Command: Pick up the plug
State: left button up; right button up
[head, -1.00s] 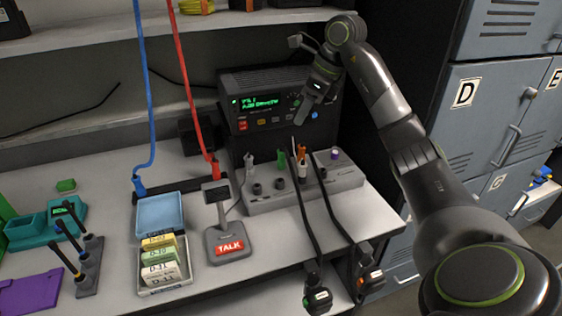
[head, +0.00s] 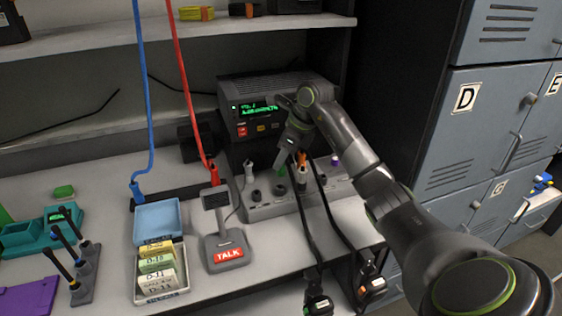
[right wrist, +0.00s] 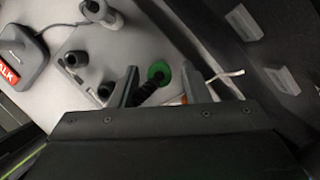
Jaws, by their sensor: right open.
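Plugs stand in a grey socket block (head: 262,211) on the bench. In the right wrist view a green-topped plug (right wrist: 158,74) with a dark ribbed body lies between the fingers of my right gripper (right wrist: 160,84). A gap shows around it, and I cannot tell if either finger touches it. In the head view my right gripper (head: 281,166) is open, pointing down over the block, and partly hides the green plug. A grey plug (head: 248,172) stands to its left, also in the right wrist view (right wrist: 103,14). An orange plug (head: 301,161) stands to its right. My left gripper is not in view.
A radio unit (head: 258,108) with a green display stands behind the block. A TALK microphone stand (head: 222,240) is left of it. Dark cables hang over the front edge to black handsets (head: 318,303). Grey lockers (head: 480,130) stand at the right.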

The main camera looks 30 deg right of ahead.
jog(key=c, duration=0.8)
jog(key=shift+r, duration=0.2)
